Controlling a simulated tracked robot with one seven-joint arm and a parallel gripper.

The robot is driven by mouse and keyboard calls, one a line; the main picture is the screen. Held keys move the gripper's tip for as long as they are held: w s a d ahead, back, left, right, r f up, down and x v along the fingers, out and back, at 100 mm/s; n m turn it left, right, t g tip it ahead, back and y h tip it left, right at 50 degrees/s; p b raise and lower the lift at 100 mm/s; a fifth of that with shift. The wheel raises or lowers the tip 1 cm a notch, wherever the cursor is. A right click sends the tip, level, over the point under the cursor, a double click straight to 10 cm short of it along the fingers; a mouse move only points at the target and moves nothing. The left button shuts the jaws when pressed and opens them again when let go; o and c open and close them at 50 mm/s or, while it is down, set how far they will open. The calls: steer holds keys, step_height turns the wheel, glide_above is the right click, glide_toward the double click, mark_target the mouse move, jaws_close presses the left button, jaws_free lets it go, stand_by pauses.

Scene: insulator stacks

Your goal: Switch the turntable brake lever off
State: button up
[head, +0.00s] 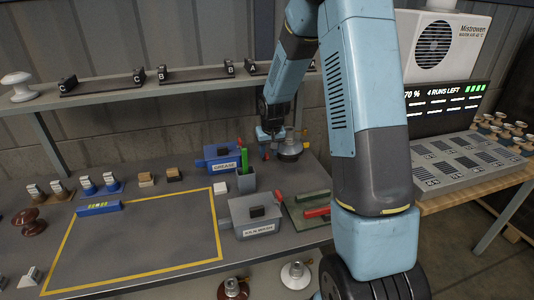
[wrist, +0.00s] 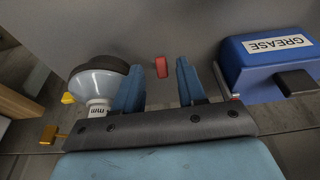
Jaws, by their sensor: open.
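A small red piece (wrist: 162,67), which looks like the brake lever's handle, stands out from a grey surface in the wrist view. It lies ahead of my gripper (wrist: 160,85), between the lines of the two blue fingers and nearer the left one. The fingers are apart with nothing between them, and I cannot tell the distance to the red piece. In the head view my gripper (head: 267,148) hangs low over the back of the bench. A dark round-topped unit (head: 289,150) is just right of it, probably the turntable area. The lever's position cannot be read.
The blue GREASE box (head: 223,157) is close to my gripper's left in the head view and on the right in the wrist view (wrist: 265,65). A pale dome with a dark top (wrist: 98,80) is beside the left finger.

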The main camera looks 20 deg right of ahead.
steer(key=s, duration=1.1)
steer(key=shift+w, duration=0.1)
steer(key=t, duration=0.1)
glide_toward(267, 155)
steer(key=x, duration=0.9)
steer(key=shift+f, duration=0.1)
steer(key=shift+c, duration=0.3)
jaws_close()
stand_by(0.5)
